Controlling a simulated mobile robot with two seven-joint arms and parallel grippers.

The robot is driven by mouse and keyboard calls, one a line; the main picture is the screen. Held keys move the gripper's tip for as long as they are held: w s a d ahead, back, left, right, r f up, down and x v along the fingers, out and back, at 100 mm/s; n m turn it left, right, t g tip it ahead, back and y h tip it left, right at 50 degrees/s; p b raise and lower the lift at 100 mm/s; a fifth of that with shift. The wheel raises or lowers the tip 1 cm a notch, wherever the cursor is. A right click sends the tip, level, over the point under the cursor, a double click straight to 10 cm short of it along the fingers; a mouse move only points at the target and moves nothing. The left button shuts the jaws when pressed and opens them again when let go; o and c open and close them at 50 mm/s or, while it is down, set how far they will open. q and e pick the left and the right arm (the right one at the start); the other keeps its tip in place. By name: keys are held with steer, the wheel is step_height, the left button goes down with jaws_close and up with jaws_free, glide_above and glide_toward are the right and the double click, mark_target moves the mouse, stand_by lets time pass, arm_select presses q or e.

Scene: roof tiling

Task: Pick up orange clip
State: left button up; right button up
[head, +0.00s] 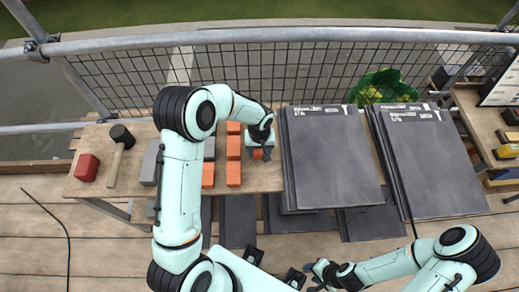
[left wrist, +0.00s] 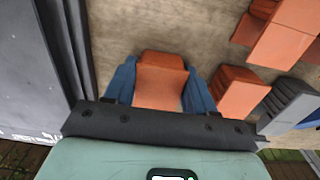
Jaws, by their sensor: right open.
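An orange clip (left wrist: 160,82) stands on the wooden table between the two blue fingers of my left gripper (left wrist: 160,95) in the left wrist view. The fingers are on both sides of it, close against its edges; I cannot tell whether they press on it. In the head view my left gripper (head: 264,148) points down at the table, and a bit of the orange clip (head: 257,154) shows under it. More orange clips (head: 234,173) are in rows to the left of it. My right gripper (head: 318,270) is open and empty at the bottom of the head view.
Stacks of dark roof tiles (head: 335,160) stand right of the clip, close to my left gripper. Grey clips (head: 150,162), a mallet (head: 121,140) and a red block (head: 87,167) lie at the left. A mesh railing (head: 130,75) runs behind the table.

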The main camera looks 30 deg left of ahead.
arm_select(q)
steer(key=shift+r, duration=0.1)
step_height(320, 180, up, 20)
steer(key=p, duration=0.1)
stand_by(0.5)
